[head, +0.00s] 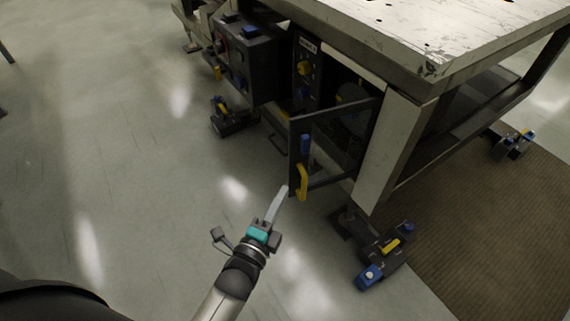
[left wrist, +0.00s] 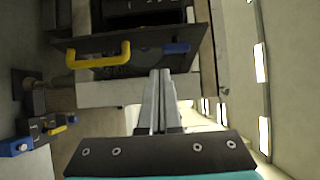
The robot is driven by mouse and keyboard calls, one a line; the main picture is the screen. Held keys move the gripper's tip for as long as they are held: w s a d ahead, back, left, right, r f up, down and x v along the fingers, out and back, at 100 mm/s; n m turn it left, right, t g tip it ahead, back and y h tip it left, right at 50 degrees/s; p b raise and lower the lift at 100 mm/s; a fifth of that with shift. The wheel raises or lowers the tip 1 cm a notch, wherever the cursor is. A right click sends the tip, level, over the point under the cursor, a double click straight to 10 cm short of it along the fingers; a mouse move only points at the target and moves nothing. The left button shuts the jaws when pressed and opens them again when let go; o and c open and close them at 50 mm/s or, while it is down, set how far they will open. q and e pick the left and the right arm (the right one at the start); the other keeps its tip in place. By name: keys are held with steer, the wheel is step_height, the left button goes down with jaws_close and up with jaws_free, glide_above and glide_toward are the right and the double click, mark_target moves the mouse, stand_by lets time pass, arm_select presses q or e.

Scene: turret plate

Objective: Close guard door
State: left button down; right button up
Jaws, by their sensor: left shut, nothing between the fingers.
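The guard door (head: 293,150) is a dark frame with an open or see-through middle, standing swung out from the dark opening under the workbench. It carries a yellow handle (head: 302,183) and a blue part (head: 305,144). In the left wrist view the door (left wrist: 148,60) lies across the top, with the yellow handle (left wrist: 98,56) at left and the blue part (left wrist: 177,48) at right. My left gripper (head: 284,189) is shut and empty, its fingertips close to the door near the handle. I cannot tell whether they touch it. My right gripper is not in view.
The workbench (head: 400,35) has a worn white top and a pale leg (head: 392,150) beside the opening. Dark feet with yellow and blue parts (head: 385,250) stand on the floor. A brown mat (head: 490,220) lies at right. The floor at left is clear.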

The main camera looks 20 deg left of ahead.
arm_select(q)
steer(key=b, duration=0.3)
glide_toward(295, 148)
steer(key=w+d, duration=0.3)
steer(key=shift+w+a+b, duration=0.4)
steer(key=shift+w+a, duration=0.75)
steer(key=shift+w, duration=0.3)
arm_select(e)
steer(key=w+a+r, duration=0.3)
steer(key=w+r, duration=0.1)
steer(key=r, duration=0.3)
arm_select(q)
steer(key=shift+a, duration=0.1)
